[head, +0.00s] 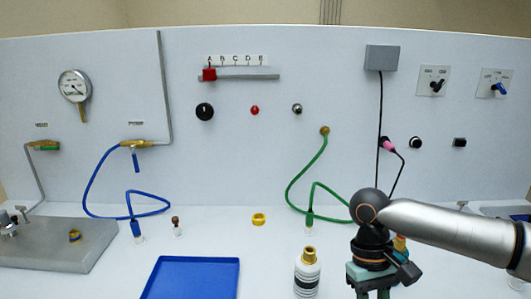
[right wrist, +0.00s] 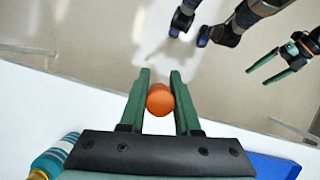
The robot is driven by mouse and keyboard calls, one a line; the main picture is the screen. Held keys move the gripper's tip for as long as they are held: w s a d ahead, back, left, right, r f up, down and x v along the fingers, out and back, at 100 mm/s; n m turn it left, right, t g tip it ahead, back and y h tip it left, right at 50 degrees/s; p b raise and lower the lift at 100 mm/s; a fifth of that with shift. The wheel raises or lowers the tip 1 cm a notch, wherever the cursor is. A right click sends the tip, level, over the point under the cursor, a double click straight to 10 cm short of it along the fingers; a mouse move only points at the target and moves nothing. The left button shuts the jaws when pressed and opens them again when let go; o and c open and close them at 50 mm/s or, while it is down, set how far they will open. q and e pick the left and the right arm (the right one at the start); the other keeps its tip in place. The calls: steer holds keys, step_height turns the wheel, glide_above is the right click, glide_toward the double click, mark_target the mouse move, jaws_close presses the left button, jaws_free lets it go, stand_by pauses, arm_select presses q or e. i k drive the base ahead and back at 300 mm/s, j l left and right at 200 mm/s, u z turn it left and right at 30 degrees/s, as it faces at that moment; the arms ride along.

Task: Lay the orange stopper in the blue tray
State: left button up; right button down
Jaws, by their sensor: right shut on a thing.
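The orange stopper (right wrist: 160,99) is held between the two green fingers of my right gripper (right wrist: 160,75) in the right wrist view. In the head view my right gripper (head: 372,292) is at the bottom, right of the blue tray, and the stopper is out of sight there. The blue tray (head: 190,278) lies flat on the bench at the bottom and looks empty where visible; its front is cut off. A blue edge of it shows in the right wrist view (right wrist: 272,166). My left gripper (right wrist: 257,77) shows at the upper right of that view, fingers apart and empty.
A white bottle with black bands and a gold top (head: 308,275) stands between the tray and my right gripper. A yellow ring (head: 259,219) and a small brown-topped vial (head: 176,226) stand behind the tray. A grey slab (head: 60,246) is at left.

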mark_target(216, 274)
steer(key=i+u, duration=0.15)
steer(key=u, duration=0.25)
steer(key=i+u, duration=0.2)
steer(key=u, duration=0.15)
steer(key=i+u, duration=0.15)
steer(key=u, duration=0.25)
